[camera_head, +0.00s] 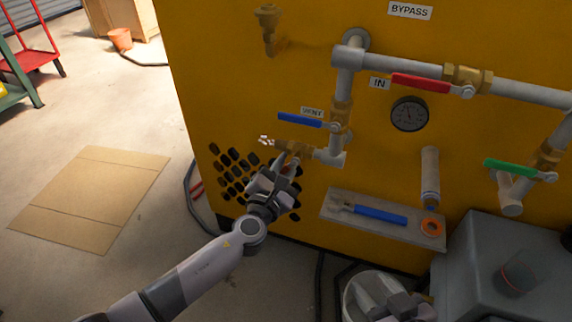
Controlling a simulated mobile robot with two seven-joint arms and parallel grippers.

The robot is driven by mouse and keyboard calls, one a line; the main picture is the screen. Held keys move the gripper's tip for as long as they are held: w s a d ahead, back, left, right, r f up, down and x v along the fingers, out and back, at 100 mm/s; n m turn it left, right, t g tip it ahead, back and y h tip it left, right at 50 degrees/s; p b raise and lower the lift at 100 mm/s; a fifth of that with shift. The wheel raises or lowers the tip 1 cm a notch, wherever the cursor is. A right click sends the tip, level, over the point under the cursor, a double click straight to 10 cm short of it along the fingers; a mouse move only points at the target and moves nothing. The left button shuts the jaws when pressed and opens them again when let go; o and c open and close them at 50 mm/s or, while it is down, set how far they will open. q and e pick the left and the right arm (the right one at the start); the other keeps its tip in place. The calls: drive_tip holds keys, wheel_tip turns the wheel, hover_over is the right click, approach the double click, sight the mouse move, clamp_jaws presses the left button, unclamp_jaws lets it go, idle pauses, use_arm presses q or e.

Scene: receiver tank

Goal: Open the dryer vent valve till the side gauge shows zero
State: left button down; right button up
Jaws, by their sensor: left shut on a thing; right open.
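The vent valve's blue lever (301,120) lies roughly level under the VENT label (312,112), across its upright pipe. Below it a brass outlet fitting (296,147) points left from the pipe elbow, with a pale tip at its end. My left gripper (288,161) is shut on this fitting from below; its fingertips are small and partly hidden. The round dark side gauge (409,114) is right of the valve; its needle is too small to read.
A shelf (336,213) holds a blue-handled wrench (381,215) and an orange ring (431,227). A grey box (480,260) stands lower right. Cardboard (90,198) lies on the floor.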

use_arm(q)
drive_tip(key=shift+a, duration=0.1)
drive_tip(key=c, duration=1.1)
unclamp_jaws()
drive_tip(key=shift+o, duration=0.2)
drive_tip(key=shift+s, duration=0.1)
drive_tip(key=shift+s, duration=0.3)
drive_tip(key=p+v, duration=0.2)
drive_tip(key=v, duration=0.4)
drive_tip(key=shift+s+a, duration=0.15)
drive_tip(key=shift+s, duration=0.05)
use_arm(e)
drive_tip(key=shift+s+d+f+g+h, duration=0.15)
drive_tip(key=shift+s+d+f, duration=0.15)
drive_tip(key=shift+d, duration=0.15)
drive_tip(key=shift+s+d+f+g+h, duration=0.15)
drive_tip(key=shift+d+f, duration=0.15)
drive_tip(key=shift+d, duration=0.1)
